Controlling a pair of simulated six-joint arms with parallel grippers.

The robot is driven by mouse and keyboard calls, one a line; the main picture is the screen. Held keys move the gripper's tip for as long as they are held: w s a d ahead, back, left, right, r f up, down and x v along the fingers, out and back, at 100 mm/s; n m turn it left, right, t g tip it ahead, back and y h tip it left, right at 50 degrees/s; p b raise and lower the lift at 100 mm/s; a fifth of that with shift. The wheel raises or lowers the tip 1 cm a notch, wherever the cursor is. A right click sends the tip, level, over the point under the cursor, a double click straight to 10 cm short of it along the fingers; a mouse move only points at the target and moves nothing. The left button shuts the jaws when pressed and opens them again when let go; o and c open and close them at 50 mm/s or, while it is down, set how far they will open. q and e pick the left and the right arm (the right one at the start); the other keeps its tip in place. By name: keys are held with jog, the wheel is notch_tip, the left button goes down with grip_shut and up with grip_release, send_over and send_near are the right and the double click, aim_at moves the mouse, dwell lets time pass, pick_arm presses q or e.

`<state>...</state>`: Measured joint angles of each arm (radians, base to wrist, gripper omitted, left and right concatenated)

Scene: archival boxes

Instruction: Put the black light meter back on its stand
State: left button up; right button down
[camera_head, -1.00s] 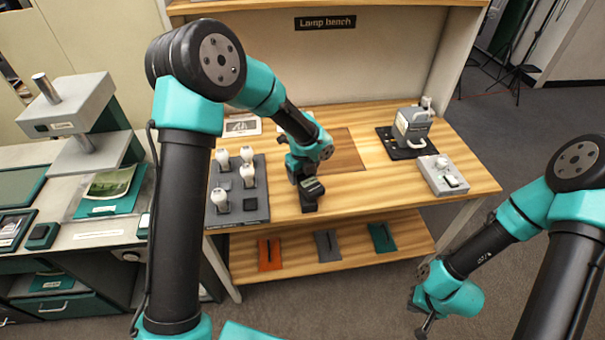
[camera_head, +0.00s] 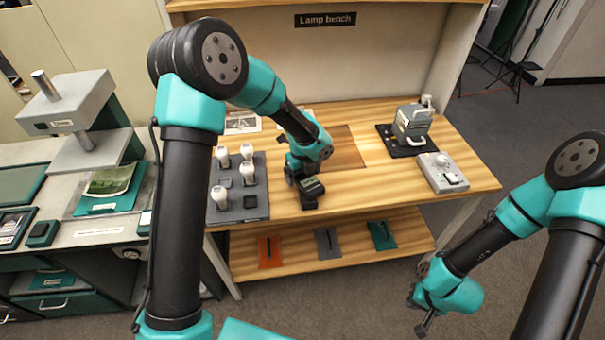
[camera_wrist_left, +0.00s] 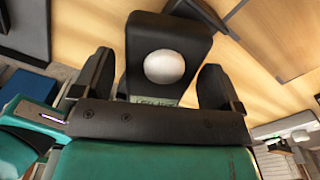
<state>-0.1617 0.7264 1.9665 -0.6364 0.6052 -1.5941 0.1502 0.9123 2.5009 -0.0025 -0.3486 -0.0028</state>
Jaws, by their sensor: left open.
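The black light meter (camera_head: 311,189) is on the wooden lamp bench, right of the grey lamp tray, partly hidden by my left gripper. In the left wrist view the meter (camera_wrist_left: 145,40) shows a white dome and a small greenish display. My left gripper (camera_wrist_left: 157,82) is open, with one finger on each side of the meter; a gap shows at least on the right. I cannot make out a separate stand for the meter. My right gripper (camera_head: 424,326) hangs low at the right, away from the bench; its fingers are too small to read.
The grey tray (camera_head: 258,178) holds several white bulbs just left of the meter. A grey device on a black mat (camera_head: 408,149) and a grey switch box (camera_head: 443,173) are at the bench's right. The lower shelf (camera_head: 340,255) holds coloured cards. Bare wood lies right of the meter.

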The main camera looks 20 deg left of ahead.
aim_at(303, 174)
pick_arm(q)
notch_tip(303, 174, up, 13)
jog(key=shift+r, duration=0.15)
dwell(0.4)
dwell(0.5)
